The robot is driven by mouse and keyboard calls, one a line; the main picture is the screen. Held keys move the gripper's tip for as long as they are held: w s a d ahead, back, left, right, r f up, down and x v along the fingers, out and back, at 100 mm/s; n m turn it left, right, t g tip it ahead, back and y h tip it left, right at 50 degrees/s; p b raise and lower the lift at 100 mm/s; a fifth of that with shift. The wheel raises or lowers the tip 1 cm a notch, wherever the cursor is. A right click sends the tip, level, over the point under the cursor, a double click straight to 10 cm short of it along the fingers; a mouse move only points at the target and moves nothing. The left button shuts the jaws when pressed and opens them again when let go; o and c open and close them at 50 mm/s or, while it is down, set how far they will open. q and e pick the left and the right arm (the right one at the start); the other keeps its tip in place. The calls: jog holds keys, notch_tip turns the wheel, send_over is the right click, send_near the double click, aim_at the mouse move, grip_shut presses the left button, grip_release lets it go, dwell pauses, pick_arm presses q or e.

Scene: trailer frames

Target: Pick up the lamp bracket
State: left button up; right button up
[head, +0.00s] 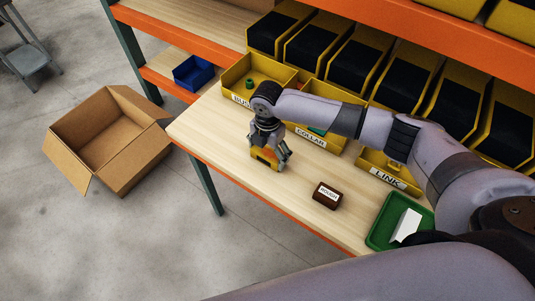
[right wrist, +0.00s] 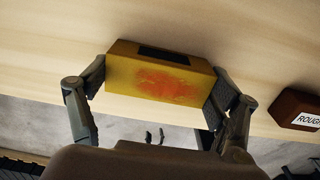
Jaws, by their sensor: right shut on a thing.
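A yellow block with a worn orange-red patch and a dark slot on top, apparently the lamp bracket (head: 263,154), is at the front edge of the wooden bench. My right gripper (head: 267,160) is shut on it. In the right wrist view, the bracket (right wrist: 160,82) sits between both fingers of the gripper (right wrist: 158,88), one finger pressed to each end. The bracket is at or just above the bench top; I cannot tell whether it touches. Part of it is hidden by the gripper in the head view. My left gripper is not in view.
A brown block labelled ROUGH (head: 327,196) lies right of the gripper. A green tray (head: 376,236) holds a white piece. Labelled yellow bins (head: 228,83) line the bench's back. An open cardboard box (head: 72,153) stands on the floor at left.

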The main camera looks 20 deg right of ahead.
aim_at(267, 152)
jog(key=shift+r, duration=0.15)
notch_tip(267, 152, up, 20)
jog(key=b, duration=0.3)
dwell(0.4)
